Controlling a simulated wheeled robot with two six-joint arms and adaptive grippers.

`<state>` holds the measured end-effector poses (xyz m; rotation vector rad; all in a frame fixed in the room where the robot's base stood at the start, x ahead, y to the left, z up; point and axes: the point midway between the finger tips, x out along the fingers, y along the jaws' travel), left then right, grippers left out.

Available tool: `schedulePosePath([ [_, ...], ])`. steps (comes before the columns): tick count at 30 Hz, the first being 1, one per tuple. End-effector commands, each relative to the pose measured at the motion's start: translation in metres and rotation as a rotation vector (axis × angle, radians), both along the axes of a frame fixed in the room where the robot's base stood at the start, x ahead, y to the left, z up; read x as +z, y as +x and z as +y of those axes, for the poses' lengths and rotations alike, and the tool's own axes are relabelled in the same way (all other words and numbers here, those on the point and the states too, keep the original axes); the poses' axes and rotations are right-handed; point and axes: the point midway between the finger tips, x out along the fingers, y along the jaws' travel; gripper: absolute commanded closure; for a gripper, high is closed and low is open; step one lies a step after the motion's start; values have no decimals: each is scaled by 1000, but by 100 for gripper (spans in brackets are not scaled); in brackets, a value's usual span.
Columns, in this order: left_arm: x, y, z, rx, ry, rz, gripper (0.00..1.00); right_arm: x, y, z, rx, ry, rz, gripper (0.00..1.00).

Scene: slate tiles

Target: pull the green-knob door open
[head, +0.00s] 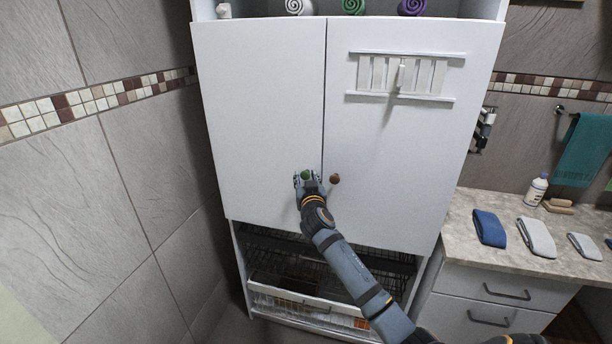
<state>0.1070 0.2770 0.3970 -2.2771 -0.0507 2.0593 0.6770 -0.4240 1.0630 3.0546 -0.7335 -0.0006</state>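The green knob (306,174) is on the left door (262,110) of a white cabinet, near that door's lower right corner. The left door looks closed, flush with the right door. My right gripper (307,177) is at the green knob, with its fingers around it. The frame is too small to tell whether the fingers press on the knob or stand apart from it. My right arm comes up from the lower right and hides part of the cabinet below the doors. My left gripper is not in view.
The right door (400,180) has a brown knob (334,179) close beside my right gripper and a white rack higher up. Wire baskets (275,262) sit below. A tiled wall (90,220) stands at left. A counter (505,235) with folded cloths and a bottle (535,190) is at right.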

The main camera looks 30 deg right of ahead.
Motion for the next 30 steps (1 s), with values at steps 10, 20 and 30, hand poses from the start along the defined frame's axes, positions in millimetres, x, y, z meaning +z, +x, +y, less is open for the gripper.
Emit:
schedulePosePath([
  [10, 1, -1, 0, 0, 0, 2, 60, -1, 5, -3, 0, 0, 1, 64],
  [20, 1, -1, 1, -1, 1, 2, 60, 0, 5, -3, 0, 0, 1, 100],
  [30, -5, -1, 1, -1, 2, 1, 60, -2, 4, -3, -14, 1, 0, 100],
])
